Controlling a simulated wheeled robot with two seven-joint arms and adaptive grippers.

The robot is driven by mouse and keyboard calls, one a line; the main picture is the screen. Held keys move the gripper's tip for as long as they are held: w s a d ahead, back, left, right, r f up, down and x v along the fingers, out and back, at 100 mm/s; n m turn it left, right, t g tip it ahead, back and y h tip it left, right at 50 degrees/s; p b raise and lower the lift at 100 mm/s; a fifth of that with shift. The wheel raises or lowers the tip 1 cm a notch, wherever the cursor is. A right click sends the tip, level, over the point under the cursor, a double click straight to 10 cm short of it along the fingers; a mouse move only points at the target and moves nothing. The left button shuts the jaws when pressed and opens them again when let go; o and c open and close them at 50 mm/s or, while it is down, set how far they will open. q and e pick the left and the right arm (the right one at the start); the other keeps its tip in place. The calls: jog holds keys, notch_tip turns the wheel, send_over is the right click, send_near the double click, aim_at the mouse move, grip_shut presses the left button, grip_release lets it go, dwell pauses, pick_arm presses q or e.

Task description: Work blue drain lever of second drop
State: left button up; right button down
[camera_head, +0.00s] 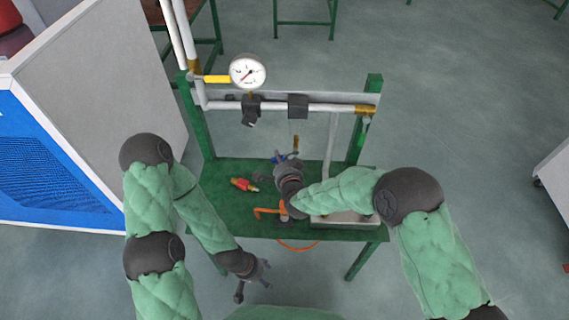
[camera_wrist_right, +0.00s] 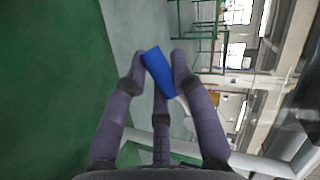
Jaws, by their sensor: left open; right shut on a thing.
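The blue drain lever (camera_wrist_right: 160,74) sits between the fingertips of my right gripper (camera_wrist_right: 159,62) in the right wrist view. The fingers are shut on it from both sides, and part of the lever shows past them. In the head view my right gripper (camera_head: 281,157) is above the green table, below the white pipe, and only a little blue (camera_head: 277,159) shows at its fingers. The valve body beside the lever is mostly hidden by the gripper. My left gripper (camera_head: 256,281) is open and empty, in front of the table's front edge and well away from the lever.
A pressure gauge (camera_head: 248,71) and white pipe (camera_head: 290,105) stand on the green frame above the green table (camera_head: 222,205). A red and yellow part (camera_head: 243,184), orange hose (camera_head: 296,246) and whitish tray (camera_head: 352,219) are near my right gripper. A grey panel (camera_head: 100,75) stands left.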

jog(key=shift+a+r+m+t+y, duration=0.2)
jog(key=shift+r+m+y, duration=0.35)
jog(key=shift+m, duration=0.4)
jog(key=shift+a+r+m+t+y, duration=0.1)
jog(key=shift+r+m+t+y, duration=0.3)
jog(key=shift+m, duration=0.55)
jog(key=shift+r, duration=0.2)
jog(key=c, duration=1)
grip_release()
jog(key=shift+s+r, duration=0.1)
jog(key=v, duration=1.1)
jog(key=shift+s+d, duration=0.25)
jog(key=shift+s, duration=0.05)
